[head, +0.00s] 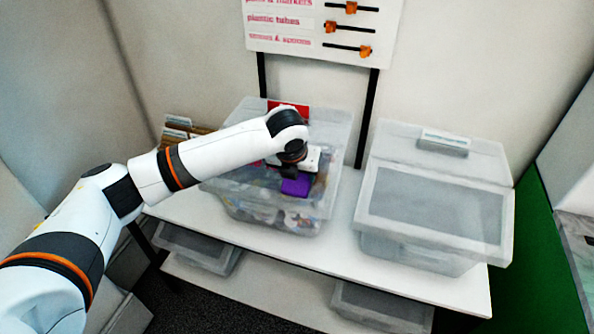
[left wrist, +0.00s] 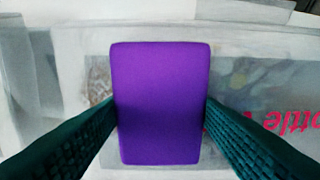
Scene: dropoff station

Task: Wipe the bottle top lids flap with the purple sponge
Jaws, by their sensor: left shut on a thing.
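The purple sponge (head: 297,186) is in my left gripper (head: 297,176), above the front part of the left bin's lid. In the left wrist view the sponge (left wrist: 160,104) stands between the two dark green ridged fingers of the gripper (left wrist: 161,118), which are shut on it. Behind it is the translucent bottle top lids flap (left wrist: 245,70), with pink upside-down lettering reading "ottle" at the right. In the head view the left bin (head: 270,208) is clear, with mixed items inside; my arm hides part of its lid. Whether the sponge touches the flap I cannot tell. My right gripper is not in view.
A second clear bin (head: 430,210) with a grey-looking flap stands at the right on the white table (head: 340,245). A sign board (head: 320,30) on black posts rises behind. More bins (head: 380,305) sit on the lower shelf. A green panel (head: 540,250) is at the right.

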